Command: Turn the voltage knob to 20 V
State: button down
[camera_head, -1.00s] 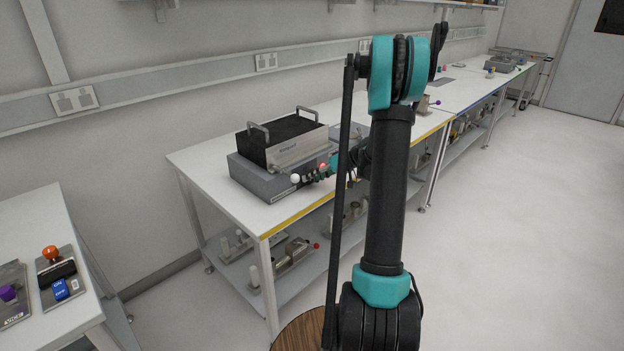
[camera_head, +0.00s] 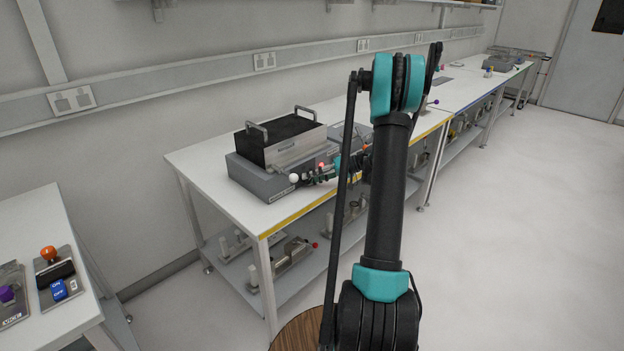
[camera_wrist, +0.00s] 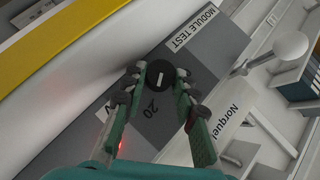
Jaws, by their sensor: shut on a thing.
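The voltage knob (camera_wrist: 161,84) is round and black with a short white mark on its face. It sits on the grey front panel of the module test unit (camera_head: 243,176). In the head view my gripper (camera_head: 318,175) is at the unit's front, and the knob itself cannot be made out there.
A white ball-ended handle (camera_wrist: 290,45) stands near the knob; it also shows in the head view (camera_head: 294,178). A black-topped box with two handles (camera_head: 280,141) sits on the unit. The white bench (camera_head: 200,166) has bare room at its left.

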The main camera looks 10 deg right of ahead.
jog(key=c, duration=1.2)
grip_release()
jog(key=shift+d, duration=0.1)
jog(key=shift+v, duration=3.95)
jog(key=shift+s, duration=0.1)
jog(key=s+a+m+g+h, duration=0.15)
jog(key=s+a+h, duration=0.45)
jog(key=s+a, duration=0.6)
jog(key=s+f+h, duration=0.1)
jog(key=s+h, duration=0.1)
jog(key=s, duration=0.4)
jog(key=s+d+f+t+h, duration=0.1)
jog(key=s+f+h, duration=0.1)
jog(key=s, duration=0.5)
jog(key=s+f+h, duration=0.1)
jog(key=s+h, duration=0.1)
jog(key=s, duration=0.5)
jog(key=shift+d+f+t+h, duration=0.25)
jog(key=shift+f+t+h, duration=0.05)
jog(key=shift+f+t, duration=0.05)
